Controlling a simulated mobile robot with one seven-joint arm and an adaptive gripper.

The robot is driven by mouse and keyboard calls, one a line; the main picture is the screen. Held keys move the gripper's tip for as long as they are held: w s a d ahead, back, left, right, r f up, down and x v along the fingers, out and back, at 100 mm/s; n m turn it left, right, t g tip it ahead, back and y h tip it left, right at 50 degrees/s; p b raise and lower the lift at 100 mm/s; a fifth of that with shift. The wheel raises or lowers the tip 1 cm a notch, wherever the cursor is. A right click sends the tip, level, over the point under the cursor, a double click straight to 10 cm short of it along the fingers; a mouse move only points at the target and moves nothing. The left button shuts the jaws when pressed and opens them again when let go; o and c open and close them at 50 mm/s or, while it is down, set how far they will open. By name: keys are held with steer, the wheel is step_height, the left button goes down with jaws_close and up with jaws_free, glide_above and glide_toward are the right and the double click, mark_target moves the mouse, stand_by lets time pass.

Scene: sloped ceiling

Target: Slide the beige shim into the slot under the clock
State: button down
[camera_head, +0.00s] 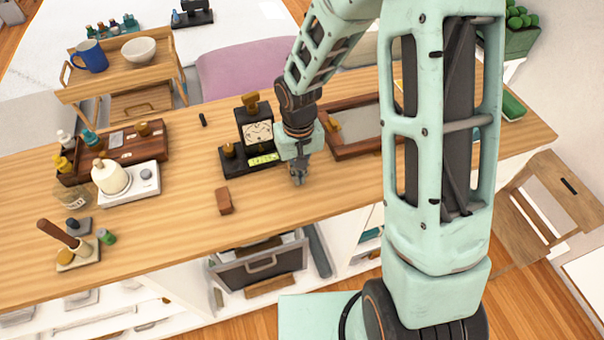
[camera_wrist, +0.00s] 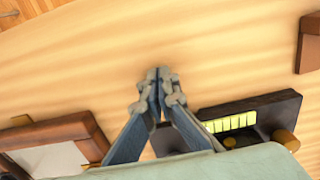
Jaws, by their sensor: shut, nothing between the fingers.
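The clock (camera_head: 258,133) has a pale face in a black body with a wooden knob on top. It stands on a black base (camera_head: 232,164), which also shows at the right in the wrist view (camera_wrist: 268,106). A yellow-green segmented strip (camera_wrist: 230,122) is set in the base's front. I cannot make out the slot. I cannot pick out a beige shim in either view. My gripper (camera_head: 299,182) points down at the bench, just right of and in front of the base. Its fingertips (camera_wrist: 160,76) are together and hold nothing.
A wood-framed tray (camera_head: 345,151) lies right of my gripper. A reddish-brown block (camera_head: 224,200) lies at the front left. A white scale-like device (camera_head: 143,185) and wooden organizer (camera_head: 70,178) stand farther left. The bench top in front of my gripper is clear.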

steer(key=shift+w+a, duration=0.25)
steer(key=shift+w, duration=0.5)
steer(key=shift+w+a+b, duration=0.15)
steer(key=shift+w, duration=0.35)
steer(key=shift+w+a+b, duration=0.15)
steer(key=shift+w, duration=0.35)
steer(key=shift+w+r, duration=0.15)
steer(key=shift+w, duration=0.1)
